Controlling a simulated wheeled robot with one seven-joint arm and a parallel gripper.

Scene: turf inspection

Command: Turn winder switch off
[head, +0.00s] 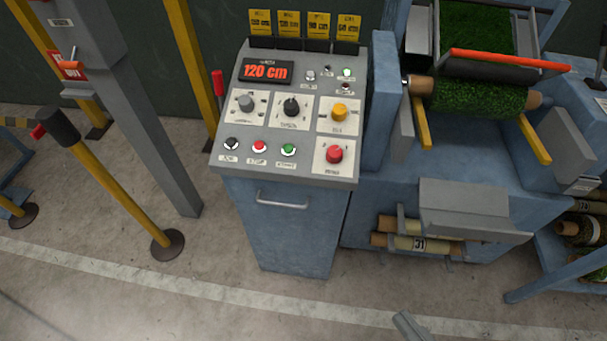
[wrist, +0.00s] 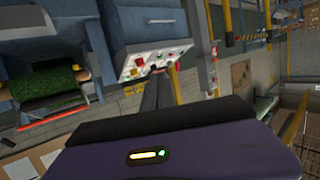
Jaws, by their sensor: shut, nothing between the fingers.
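A blue control console (head: 285,225) has a sloped light panel (head: 272,177) on top, with a red "120 cm" display (head: 265,71). Its rotary knobs are a grey one (head: 246,104), a black one (head: 291,107) and a yellow one (head: 338,112). The small labels are too blurred to tell which is the winder switch or its setting. In the wrist view, the console panel (wrist: 134,68) shows sideways beyond my gripper (wrist: 158,78). The gripper is shut and empty. Its fingers overlap the panel's lower edge in the picture; contact cannot be told.
A red mushroom button (head: 334,154) and black, red and green push buttons (head: 289,149) sit lower on the panel. A turf-roll machine (head: 400,165) adjoins the console on the right. Yellow posts (head: 128,190) stand left.

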